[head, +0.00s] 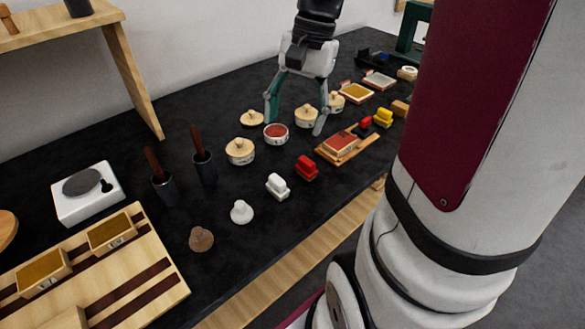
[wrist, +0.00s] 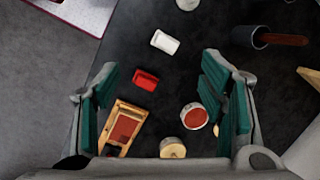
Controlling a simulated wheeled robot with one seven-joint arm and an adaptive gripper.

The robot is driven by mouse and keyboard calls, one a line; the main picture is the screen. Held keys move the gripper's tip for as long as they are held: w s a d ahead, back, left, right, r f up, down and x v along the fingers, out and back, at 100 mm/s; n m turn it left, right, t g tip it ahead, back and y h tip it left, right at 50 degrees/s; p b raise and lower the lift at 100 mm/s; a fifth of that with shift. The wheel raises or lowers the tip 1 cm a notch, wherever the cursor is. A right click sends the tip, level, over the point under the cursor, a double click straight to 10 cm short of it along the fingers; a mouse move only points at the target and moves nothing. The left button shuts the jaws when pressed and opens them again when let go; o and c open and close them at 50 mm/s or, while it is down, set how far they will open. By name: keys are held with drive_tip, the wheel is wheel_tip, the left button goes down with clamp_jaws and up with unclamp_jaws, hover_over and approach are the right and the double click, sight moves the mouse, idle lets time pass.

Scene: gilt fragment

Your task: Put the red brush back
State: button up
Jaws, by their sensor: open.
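My gripper (head: 295,124) is open and empty, pointing down over the black table among small round pots. In the wrist view its teal fingers (wrist: 160,64) stand wide apart. A small red block-shaped item (head: 307,167), possibly the red brush, lies on the table in front of the gripper. It also shows in the wrist view (wrist: 146,80), between the fingers in the picture; nothing holds it. Another small red item (head: 365,124) sits near the far end of a wooden tray. Which red item is the brush, I cannot tell.
A white block (head: 278,186) lies next to the red one. A wooden tray (head: 325,153) carries a red pad. Dark cups (head: 164,188) hold brown-handled tools. The front strip is mostly clear.

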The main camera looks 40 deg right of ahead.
drive_tip(key=s+a+r+n+t+h, duration=0.2)
drive_tip(key=s+a+n+t, duration=0.1)
drive_tip(key=s+a+n, duration=0.8)
drive_tip(key=shift+s+a+r+n+h, duration=0.2)
drive_tip(key=shift+s+a+n+h, duration=0.3)
drive_tip(key=shift+s, duration=0.6)
drive_tip(key=shift+r, duration=0.1)
